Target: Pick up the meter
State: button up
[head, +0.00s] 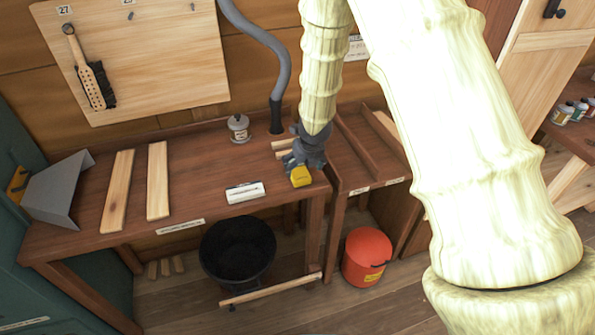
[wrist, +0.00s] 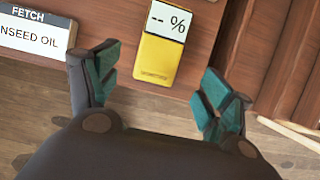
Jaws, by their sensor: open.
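The meter (head: 300,175) is a small yellow block at the right end of the wooden bench. In the wrist view the meter (wrist: 160,60) has a pale display reading "-- %" and lies flat near the bench's front edge. My gripper (head: 304,160) is over the meter in the head view and partly covers it. In the wrist view my gripper (wrist: 155,82) is open, with one teal-padded finger to either side of the meter's line. The fingers look apart from it, and nothing is between them but the meter's lower end ahead.
A white label card (head: 245,192), reading "FETCH" and "NSEED OIL" in the wrist view (wrist: 38,32), lies left of the meter. Two planks (head: 157,180), a grey can (head: 238,128) and a hose (head: 280,75) are on the bench. A black bucket (head: 238,262) and red bin (head: 367,255) stand below.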

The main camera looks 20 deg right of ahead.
aim_at(299, 172)
jog(key=shift+w+f, duration=0.2)
jog(key=shift+f, duration=0.3)
jog(key=shift+w+p+x, duration=0.15)
jog(key=shift+p+x, duration=0.4)
jog(key=shift+x, duration=0.2)
jog(key=shift+w+p+x, duration=0.15)
jog(key=shift+p+x, duration=0.4)
jog(key=shift+x, duration=0.2)
jog(key=shift+p+x, duration=0.3)
jog(key=shift+x, duration=0.7)
jog(key=shift+a, duration=0.1)
jog(key=c, duration=1.2)
